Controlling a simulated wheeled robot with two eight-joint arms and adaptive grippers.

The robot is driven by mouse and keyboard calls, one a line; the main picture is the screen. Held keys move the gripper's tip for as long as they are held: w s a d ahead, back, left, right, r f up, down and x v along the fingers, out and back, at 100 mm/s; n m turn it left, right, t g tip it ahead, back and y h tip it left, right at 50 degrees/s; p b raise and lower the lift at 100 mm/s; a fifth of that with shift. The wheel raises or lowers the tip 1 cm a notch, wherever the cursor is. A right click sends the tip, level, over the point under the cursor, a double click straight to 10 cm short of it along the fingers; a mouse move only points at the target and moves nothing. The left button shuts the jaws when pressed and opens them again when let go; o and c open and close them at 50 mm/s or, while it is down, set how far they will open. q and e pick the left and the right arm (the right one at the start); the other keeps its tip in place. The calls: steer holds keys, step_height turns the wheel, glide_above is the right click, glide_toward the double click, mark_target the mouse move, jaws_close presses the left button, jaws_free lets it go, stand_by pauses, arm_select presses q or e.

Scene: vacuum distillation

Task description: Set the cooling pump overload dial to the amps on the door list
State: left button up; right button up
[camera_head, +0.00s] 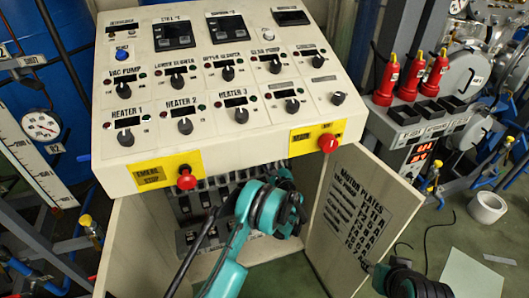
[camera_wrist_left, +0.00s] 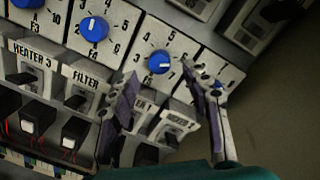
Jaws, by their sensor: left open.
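The overload dials are blue knobs on white numbered plates. In the left wrist view one dial (camera_wrist_left: 158,63) lies ahead between my left gripper's fingers, its white mark pointing sideways. Another dial (camera_wrist_left: 93,28) is to its left, and one (camera_wrist_left: 216,86) is partly hidden by the right finger. I cannot tell which is the cooling pump's. My left gripper (camera_wrist_left: 165,90) is open and empty. In the head view its arm (camera_head: 265,210) reaches into the open cabinet, hiding the fingers. The door list (camera_head: 360,215) is on the right door; its figures are unreadable. A dark part, possibly my right gripper (camera_head: 410,284), shows bottom right.
The open door (camera_head: 350,235) stands close right of my left arm. Below the dials are switches (camera_wrist_left: 73,132) and labels such as Filter and Heater 3.

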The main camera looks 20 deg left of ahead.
arm_select(q)
steer(key=shift+b+x, duration=0.55)
steer(key=shift+x, duration=1.75)
jaws_close()
steer(key=shift+n, duration=0.3)
steer(key=n, duration=1.1)
steer(key=shift+r+h, duration=0.1)
steer(key=shift+h, duration=0.2)
